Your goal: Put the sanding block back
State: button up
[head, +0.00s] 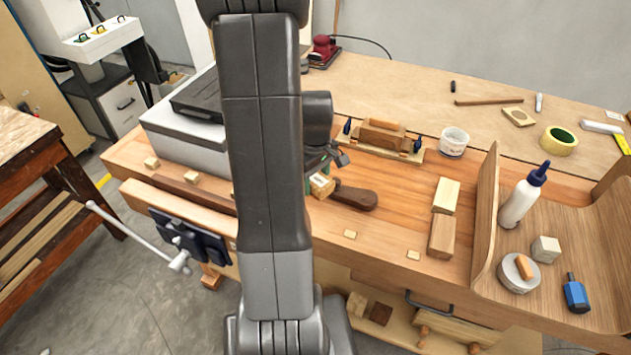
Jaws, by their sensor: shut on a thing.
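My gripper (328,160) is partly hidden behind my own arm, low over the middle of the bench. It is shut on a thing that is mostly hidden. A small pale block with a printed face (321,187) and a bit of green shows just under the jaws; it looks like the sanding block, but I cannot see the grip clearly. A dark brown rounded wooden handle (357,197) lies right beside it on the bench. I cannot tell whether the block touches the bench or the handle.
The wooden bench (400,225) has clear patches in front. A clamped wooden form (382,138) and a white cup (454,142) stand behind. Two wood blocks (446,196) lie right. A curved wooden piece (487,210) borders the glue bottle (523,195). A grey case (185,128) stands left.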

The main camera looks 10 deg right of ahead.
aim_at(315, 177)
jog(key=shift+f, duration=0.6)
jog(key=shift+f, duration=0.25)
jog(key=o, duration=1)
jog(key=shift+r, duration=0.1)
notch_tip(315, 177, up, 12)
jog(key=shift+r+b, duration=0.15)
jog(key=shift+b, duration=0.15)
